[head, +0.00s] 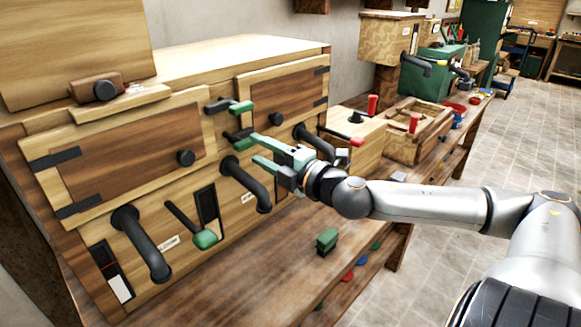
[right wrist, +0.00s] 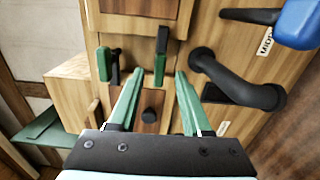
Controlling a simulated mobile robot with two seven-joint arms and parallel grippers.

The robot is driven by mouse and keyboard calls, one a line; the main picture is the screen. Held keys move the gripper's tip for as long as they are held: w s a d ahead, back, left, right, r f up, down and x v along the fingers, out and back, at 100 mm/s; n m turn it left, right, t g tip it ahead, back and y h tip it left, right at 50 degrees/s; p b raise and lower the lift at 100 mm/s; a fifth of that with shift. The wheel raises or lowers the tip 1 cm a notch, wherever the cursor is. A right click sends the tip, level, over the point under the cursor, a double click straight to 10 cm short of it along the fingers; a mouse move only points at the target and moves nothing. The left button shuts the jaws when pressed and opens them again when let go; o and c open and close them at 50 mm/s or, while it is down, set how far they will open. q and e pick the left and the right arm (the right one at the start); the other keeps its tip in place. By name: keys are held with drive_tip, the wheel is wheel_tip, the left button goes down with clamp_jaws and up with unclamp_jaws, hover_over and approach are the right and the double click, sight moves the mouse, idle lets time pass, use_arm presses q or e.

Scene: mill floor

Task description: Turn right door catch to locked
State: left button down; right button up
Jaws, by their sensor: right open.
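The wooden cabinet (head: 150,235) has two doors side by side. The right door (head: 282,95) has a dark panel and looks closed. Two green-handled catches sit between the doors, an upper one (head: 241,107) and a lower one (head: 238,134). Which one belongs to the right door I cannot tell for sure. Both show in the right wrist view, one at left (right wrist: 103,64) and one near the middle (right wrist: 162,56). My right gripper (head: 256,150) is open and empty, its green fingers pointing at the lower catch. In the wrist view the middle catch lies just beyond the fingertips. My left gripper is not in view.
Black curved handles (head: 245,185) stick out below the doors, close under my right gripper. A green-tipped lever (head: 205,239) is lower left. A small green block (head: 327,240) lies on the bench. A blue handle (right wrist: 300,22) shows at the wrist view's upper right.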

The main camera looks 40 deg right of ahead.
drive_tip(key=shift+s+a+p, duration=0.15)
drive_tip(key=shift+s+p, duration=0.3)
drive_tip(key=shift+s, duration=0.1)
drive_tip(key=s+p, duration=0.2)
drive_tip(key=s, duration=0.4)
drive_tip(key=shift+s+d+p, duration=0.3)
drive_tip(key=shift+s+d, duration=0.05)
drive_tip(key=shift+d, duration=0.05)
drive_tip(key=shift+f, duration=0.1)
